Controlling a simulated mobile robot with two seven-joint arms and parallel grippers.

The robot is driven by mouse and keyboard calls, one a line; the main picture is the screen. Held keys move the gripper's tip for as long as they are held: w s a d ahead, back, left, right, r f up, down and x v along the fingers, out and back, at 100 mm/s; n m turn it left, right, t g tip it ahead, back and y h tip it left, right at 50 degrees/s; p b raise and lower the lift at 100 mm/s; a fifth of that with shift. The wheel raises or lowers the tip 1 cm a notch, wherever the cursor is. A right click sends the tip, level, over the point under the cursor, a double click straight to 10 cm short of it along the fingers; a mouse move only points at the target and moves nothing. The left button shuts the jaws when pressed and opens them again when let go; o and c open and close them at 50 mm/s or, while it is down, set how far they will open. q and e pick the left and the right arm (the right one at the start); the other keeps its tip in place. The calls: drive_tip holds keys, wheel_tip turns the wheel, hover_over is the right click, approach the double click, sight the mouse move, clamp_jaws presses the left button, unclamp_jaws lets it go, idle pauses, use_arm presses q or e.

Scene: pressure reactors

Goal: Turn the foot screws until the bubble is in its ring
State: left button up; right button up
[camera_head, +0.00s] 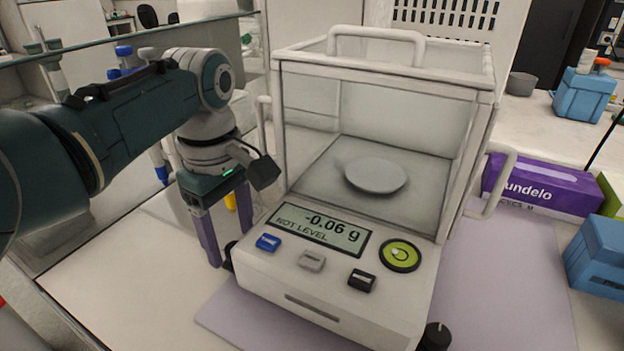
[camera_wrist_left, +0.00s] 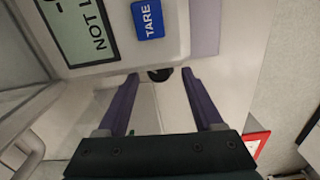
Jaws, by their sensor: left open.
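The balance (camera_head: 330,290) stands on a lilac mat, and its display (camera_head: 320,229) reads "-0.06 g" and "NOT LEVEL". The round green bubble level (camera_head: 400,255) is on its front right; the bubble's exact place against the ring is too small to tell. A black foot screw (camera_head: 435,337) shows at the front right corner, another (camera_head: 229,257) at the left corner. My left gripper (camera_head: 229,248) is open, pointing down beside the left corner. In the left wrist view, its purple fingertips (camera_wrist_left: 159,76) are on either side of the left foot screw (camera_wrist_left: 160,74), with no clear contact.
The glass draft shield (camera_head: 375,120) encloses a round pan (camera_head: 376,176). A purple glove box (camera_head: 545,188) and blue containers (camera_head: 583,95) stand to the right. The lilac mat (camera_head: 505,285) is clear right of the balance. A red object (camera_wrist_left: 256,139) shows in the wrist view.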

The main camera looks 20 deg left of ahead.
use_arm(q)
drive_tip(key=shift+f, duration=0.45)
drive_tip(key=shift+c, duration=0.3)
clamp_jaws()
